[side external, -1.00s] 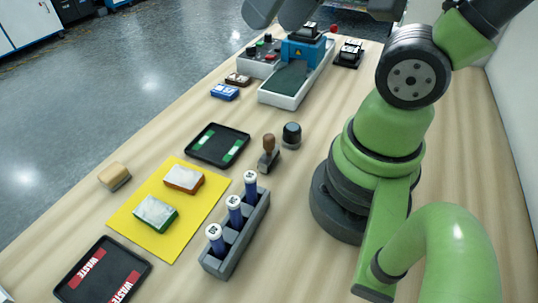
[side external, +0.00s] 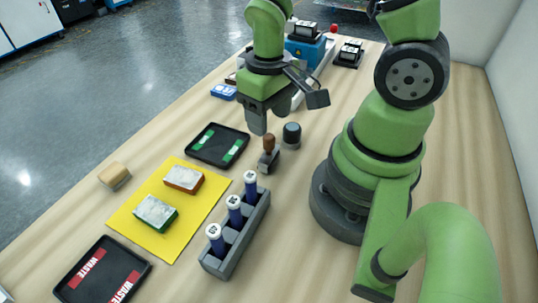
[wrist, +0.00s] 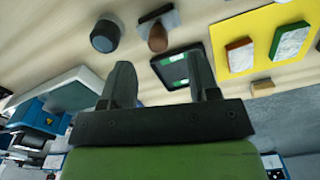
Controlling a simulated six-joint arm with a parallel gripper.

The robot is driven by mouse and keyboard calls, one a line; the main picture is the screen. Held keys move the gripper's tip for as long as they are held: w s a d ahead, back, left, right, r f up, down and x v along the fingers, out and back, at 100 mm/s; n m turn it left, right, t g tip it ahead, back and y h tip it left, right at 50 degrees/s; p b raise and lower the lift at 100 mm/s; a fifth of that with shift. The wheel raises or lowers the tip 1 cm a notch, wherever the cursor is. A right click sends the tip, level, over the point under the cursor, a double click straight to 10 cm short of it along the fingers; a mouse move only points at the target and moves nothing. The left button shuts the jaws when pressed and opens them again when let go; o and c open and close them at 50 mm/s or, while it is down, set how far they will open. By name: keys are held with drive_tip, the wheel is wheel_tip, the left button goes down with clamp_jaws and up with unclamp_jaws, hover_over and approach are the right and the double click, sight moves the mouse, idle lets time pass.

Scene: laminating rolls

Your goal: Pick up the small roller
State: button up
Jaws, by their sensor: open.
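A small tool with a brown handle and a dark base (side external: 268,158), which I take for the small roller, stands upright on the wooden table. In the wrist view it shows at the top centre, handle (wrist: 157,38) toward me, beyond the fingertips. My gripper (side external: 270,112) is open and empty, above the table and just behind the tool in the side view. In the wrist view its two fingers (wrist: 160,78) are wide apart with nothing between them. The tool is not touched by the fingers as far as I can see.
A dark round knob (side external: 291,135) stands close to the tool's right. A black tray with green marks (side external: 217,160) lies left. A grey rack (side external: 225,262) with several blue-white bottles stands in front. A yellow mat (side external: 125,218) holds two blocks. The laminating machine is behind.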

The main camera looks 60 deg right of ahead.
sight(269, 136)
drive_tip(key=shift+d+f, duration=0.2)
drive_tip(key=shift+f, duration=2.85)
clamp_jaws()
